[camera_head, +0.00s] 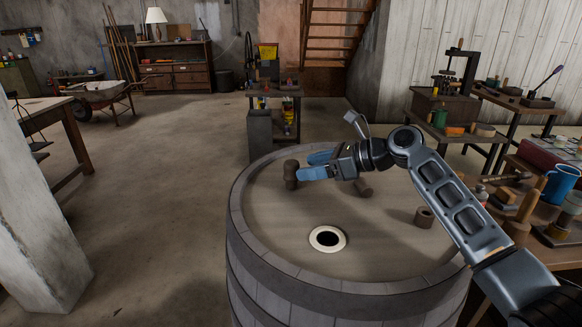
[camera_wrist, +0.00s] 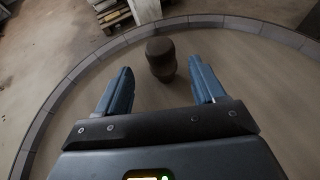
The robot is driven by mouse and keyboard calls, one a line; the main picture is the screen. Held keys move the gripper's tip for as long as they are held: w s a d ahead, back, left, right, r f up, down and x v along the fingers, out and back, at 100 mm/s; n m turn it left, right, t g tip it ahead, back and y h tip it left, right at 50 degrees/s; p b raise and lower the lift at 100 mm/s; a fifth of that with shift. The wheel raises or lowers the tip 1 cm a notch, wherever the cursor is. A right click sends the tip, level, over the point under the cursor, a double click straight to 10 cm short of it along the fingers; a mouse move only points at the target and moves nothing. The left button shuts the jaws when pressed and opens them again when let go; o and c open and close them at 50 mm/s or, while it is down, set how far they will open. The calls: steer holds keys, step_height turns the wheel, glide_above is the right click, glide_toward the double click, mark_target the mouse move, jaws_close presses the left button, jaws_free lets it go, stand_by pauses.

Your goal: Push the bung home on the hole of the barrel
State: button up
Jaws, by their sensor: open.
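The barrel (camera_head: 250,220) stands upright, and its flat top has an open dark hole (camera_head: 327,238) with a pale ring. A dark brown, wide-headed piece (camera_head: 291,174), which may be the bung, stands upright near the far left rim; it also shows in the wrist view (camera_wrist: 160,58). My gripper (camera_head: 304,167) is low over the barrel top, open and empty. In the wrist view its blue fingers are spread to either side of the piece, which stands just ahead of the fingertips. I see no contact. The hole is out of the wrist view.
The barrel top is clear around the hole. A cluttered bench with a blue mug (camera_head: 560,184) stands at the right.

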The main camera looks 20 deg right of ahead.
mark_target(285, 167)
steer(key=x, duration=0.5)
steer(key=r+x, duration=0.1)
steer(key=x, duration=0.1)
steer(key=shift+w+a+f, duration=0.15)
steer(key=shift+w+a, duration=0.05)
steer(key=shift+w, duration=0.15)
steer(key=c, duration=1.1)
